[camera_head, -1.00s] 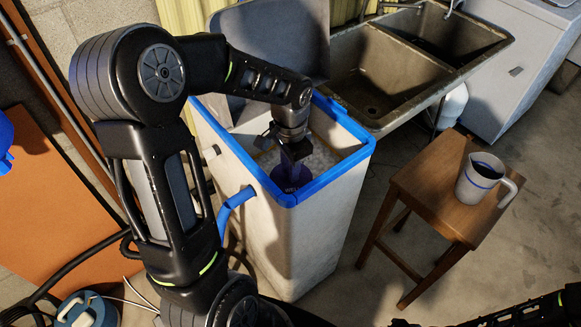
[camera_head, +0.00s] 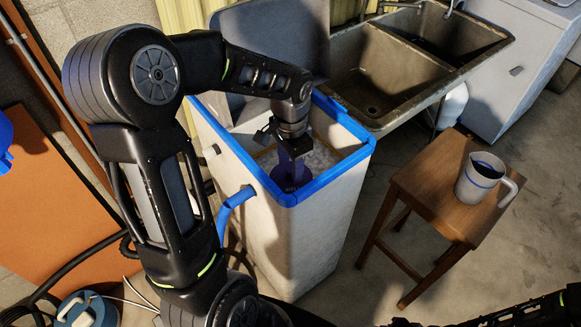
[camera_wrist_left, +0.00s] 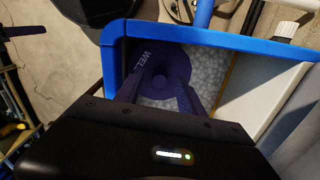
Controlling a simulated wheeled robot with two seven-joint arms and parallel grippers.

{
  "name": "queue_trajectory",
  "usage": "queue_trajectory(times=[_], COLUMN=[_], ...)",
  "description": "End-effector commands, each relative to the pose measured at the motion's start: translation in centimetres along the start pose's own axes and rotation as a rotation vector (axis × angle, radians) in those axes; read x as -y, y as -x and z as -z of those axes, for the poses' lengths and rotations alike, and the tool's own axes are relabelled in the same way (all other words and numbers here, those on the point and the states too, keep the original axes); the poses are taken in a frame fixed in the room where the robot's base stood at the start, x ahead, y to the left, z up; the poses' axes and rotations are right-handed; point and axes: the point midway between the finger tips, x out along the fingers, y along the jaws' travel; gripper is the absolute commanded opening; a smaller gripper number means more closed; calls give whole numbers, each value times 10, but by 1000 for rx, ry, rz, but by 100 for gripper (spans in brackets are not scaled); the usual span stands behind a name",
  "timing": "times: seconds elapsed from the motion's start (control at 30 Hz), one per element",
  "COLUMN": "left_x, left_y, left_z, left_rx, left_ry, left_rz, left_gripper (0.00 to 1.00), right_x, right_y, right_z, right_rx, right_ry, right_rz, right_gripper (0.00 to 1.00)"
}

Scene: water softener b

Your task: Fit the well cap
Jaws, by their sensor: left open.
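The well cap (camera_head: 297,186) is a dark purple round piece inside the white softener cabinet (camera_head: 318,235), near its front corner. In the left wrist view the cap (camera_wrist_left: 178,62) shows lettering starting "WEL" and a dark round spot at its middle. It lies over pale pellets. My left gripper (camera_head: 292,158) reaches down into the cabinet over the cap. Its fingers (camera_wrist_left: 160,88) are open, one on each side of the cap's near part; whether they touch it cannot be told. My right gripper is not in view; only part of an arm shows at the lower right.
The blue rim (camera_head: 345,116) of the cabinet surrounds the opening close to my left gripper. A wooden stool (camera_head: 432,190) with a jug (camera_head: 480,180) stands at the right. A double sink (camera_head: 380,75) is behind. A blue elbow pipe (camera_head: 232,203) sticks out of the cabinet's left side.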

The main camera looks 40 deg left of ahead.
Motion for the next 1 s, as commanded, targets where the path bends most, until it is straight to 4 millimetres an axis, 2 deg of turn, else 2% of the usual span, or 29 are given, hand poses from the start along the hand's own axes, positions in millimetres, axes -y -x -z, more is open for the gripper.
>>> queue_trajectory(times=[0.2, 0.4, 1.0], left_x=[0, 0, 0], left_y=[37, 62, 66], left_z=[1, 0, 0], left_rx=[-5, -3, -1], left_ry=[-1, 0, 0], left_rz=[3, 0, -1], left_gripper=[46, 46, 46], right_x=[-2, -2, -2], right_y=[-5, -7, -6], right_z=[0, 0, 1], right_rx=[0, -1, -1], right_ry=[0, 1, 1], right_rz=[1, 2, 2], right_gripper=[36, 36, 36])
